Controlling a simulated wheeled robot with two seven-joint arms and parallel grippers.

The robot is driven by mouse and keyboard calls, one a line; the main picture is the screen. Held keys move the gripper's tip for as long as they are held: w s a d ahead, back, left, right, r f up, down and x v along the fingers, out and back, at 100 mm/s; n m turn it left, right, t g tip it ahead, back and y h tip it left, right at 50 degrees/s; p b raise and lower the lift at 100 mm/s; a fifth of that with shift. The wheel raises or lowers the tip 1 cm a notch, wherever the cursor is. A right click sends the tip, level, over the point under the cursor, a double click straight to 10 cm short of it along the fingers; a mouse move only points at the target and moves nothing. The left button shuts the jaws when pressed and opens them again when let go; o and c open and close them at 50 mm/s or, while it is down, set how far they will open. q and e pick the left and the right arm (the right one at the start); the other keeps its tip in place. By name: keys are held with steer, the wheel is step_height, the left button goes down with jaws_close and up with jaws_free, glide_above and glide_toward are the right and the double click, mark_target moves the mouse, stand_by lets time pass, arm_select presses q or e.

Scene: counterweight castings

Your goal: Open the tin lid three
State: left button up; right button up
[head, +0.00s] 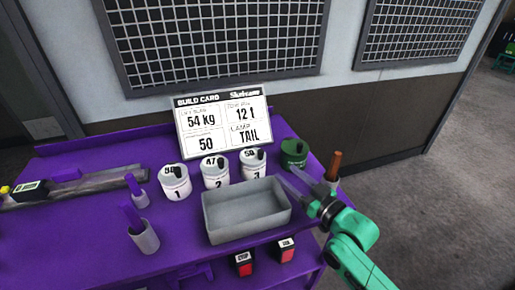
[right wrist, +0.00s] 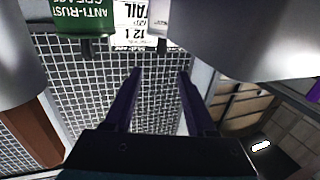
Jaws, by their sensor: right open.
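Tin three (head: 254,165) is a white can marked 3, with a lid and a dark knob on top. It stands upright behind the grey tray, at the right end of a row with tin one (head: 175,183) and tin two (head: 215,172). The lid looks seated. My right gripper (head: 287,176) is just right of tin three, apart from it, by the green tin. In the right wrist view its two fingers (right wrist: 160,73) are spread with nothing between them. A large pale cylinder there (right wrist: 235,35) may be a tin; I cannot tell which. My left gripper is not in view.
A green grease tin (head: 294,154) and a holder with a brown stick (head: 335,160) stand close to my right gripper. The grey tray (head: 246,224) is empty. The build card (head: 222,122) stands behind the tins. Two red-and-black boxes (head: 244,265) sit at the front.

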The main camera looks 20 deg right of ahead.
mark_target(263, 153)
steer(key=p+x, duration=0.2)
steer(key=x, duration=1.1)
steer(key=shift+r, duration=0.15)
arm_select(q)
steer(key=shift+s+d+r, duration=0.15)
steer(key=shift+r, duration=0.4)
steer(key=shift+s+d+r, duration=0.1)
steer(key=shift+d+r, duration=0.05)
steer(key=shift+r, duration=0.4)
arm_select(e)
steer(key=c, duration=0.9)
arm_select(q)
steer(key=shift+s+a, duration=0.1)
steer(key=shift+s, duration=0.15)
